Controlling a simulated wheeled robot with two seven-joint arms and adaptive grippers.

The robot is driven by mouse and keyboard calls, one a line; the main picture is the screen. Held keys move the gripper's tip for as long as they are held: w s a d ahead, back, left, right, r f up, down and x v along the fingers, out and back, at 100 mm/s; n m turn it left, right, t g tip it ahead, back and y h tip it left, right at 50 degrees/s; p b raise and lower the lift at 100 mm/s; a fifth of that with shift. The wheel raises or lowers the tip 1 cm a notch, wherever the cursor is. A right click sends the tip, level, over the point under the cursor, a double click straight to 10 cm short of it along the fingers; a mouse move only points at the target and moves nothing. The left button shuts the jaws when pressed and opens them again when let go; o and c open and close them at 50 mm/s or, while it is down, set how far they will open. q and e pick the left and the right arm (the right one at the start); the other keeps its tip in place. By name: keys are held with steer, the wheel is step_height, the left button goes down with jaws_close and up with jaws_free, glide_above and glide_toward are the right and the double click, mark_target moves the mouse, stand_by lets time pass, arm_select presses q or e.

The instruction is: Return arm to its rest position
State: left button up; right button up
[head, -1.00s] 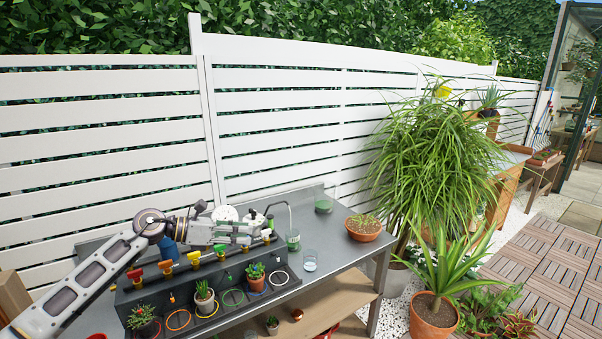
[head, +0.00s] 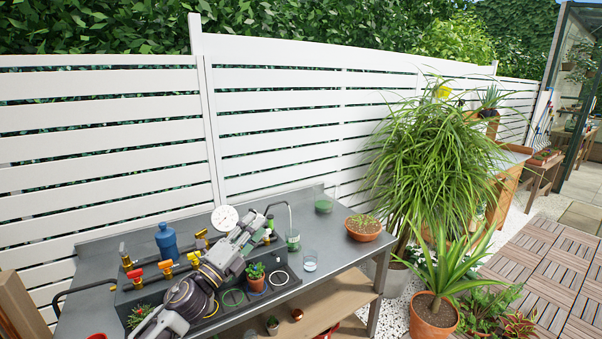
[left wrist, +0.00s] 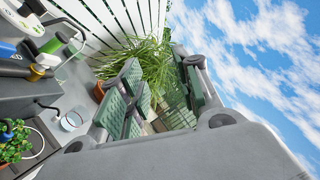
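My left gripper (head: 250,230) is over the metal table (head: 330,238), above a dark tray of small pots. Its arm comes in from the lower left and covers part of the tray. In the left wrist view the two green-padded fingers of my left gripper (left wrist: 160,92) stand apart, with nothing between them. Foliage shows through the gap. My right gripper is in neither view.
A blue bottle (head: 166,242), a white gauge (head: 224,218), a glass (head: 310,261) and a terracotta bowl (head: 362,229) stand near the arm. A white fence (head: 290,120) is behind.

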arm_select(q)
steer(key=s+a+f+n+g+y, duration=0.1)
steer(key=s+a+f+n+y, duration=0.25)
steer(key=f+n, duration=0.25)
steer(key=s+a+f+n+g+y, duration=0.2)
steer(key=a+f+n+y, duration=0.1)
steer(key=f+n+y, duration=0.3)
steer(key=s+a+f+n+g+y, duration=0.1)
steer(key=s+a+f+n+y, duration=0.2)
steer(key=f+n, duration=0.35)
steer(key=s+f+n+g, duration=0.3)
steer(key=s+f+g, duration=0.25)
steer(key=s, duration=0.65)
steer(key=s+f+n+g, duration=0.45)
steer(key=s+f, duration=0.25)
steer(key=s, duration=0.5)
step_height(320, 180, down, 31)
steer(key=s+a+g, duration=0.2)
steer(key=s+a+f, duration=0.4)
steer(key=s+f, duration=0.6)
steer(key=s+a+f+m+p, duration=0.1)
steer(key=s+a+f, duration=0.3)
steer(key=s+f, duration=0.6)
steer(key=shift+s+a+f+g, duration=0.15)
steer(key=shift+s+f+g, duration=0.1)
steer(key=shift+s+g, duration=0.15)
